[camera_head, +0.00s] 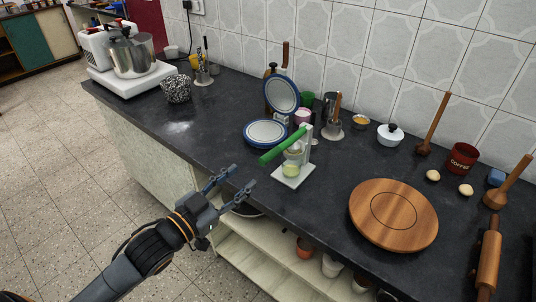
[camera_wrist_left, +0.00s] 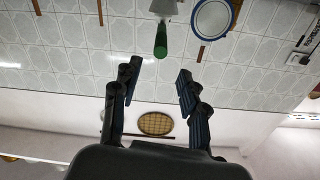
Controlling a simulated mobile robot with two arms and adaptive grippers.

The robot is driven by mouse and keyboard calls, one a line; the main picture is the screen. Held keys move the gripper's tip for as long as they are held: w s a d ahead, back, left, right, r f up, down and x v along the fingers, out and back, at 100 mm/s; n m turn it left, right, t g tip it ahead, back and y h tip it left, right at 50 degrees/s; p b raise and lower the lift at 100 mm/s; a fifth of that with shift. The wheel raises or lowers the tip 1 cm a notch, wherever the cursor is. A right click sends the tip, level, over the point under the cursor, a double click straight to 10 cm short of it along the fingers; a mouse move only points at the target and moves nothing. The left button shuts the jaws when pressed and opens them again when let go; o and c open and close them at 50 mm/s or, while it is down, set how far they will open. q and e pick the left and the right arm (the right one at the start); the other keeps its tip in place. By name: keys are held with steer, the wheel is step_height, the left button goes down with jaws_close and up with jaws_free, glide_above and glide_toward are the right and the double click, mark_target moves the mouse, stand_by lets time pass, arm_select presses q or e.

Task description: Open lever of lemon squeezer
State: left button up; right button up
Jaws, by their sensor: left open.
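The lemon squeezer (camera_head: 293,163) stands on the dark counter near its front edge, with a pale base and upright. Its green lever (camera_head: 286,142) slopes down to the left, toward my left gripper. My left gripper (camera_head: 238,182) is open and empty, in front of the counter edge, below and left of the lever's end and apart from it. In the left wrist view the green lever (camera_wrist_left: 161,40) shows at the top, beyond the open fingers (camera_wrist_left: 157,85) and between them. My right gripper is not in view.
Blue-rimmed plates (camera_head: 265,133) are just behind and left of the squeezer. A round wooden board (camera_head: 393,214) lies to its right. The counter's front left part is clear. Open shelves (camera_head: 250,245) are below.

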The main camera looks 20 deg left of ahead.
mark_target(281, 146)
arm_select(q)
steer(key=b+x, duration=0.3)
steer(key=x, duration=1)
steer(key=shift+w+d, duration=0.15)
steer(key=shift+w, duration=0.2)
jaws_close()
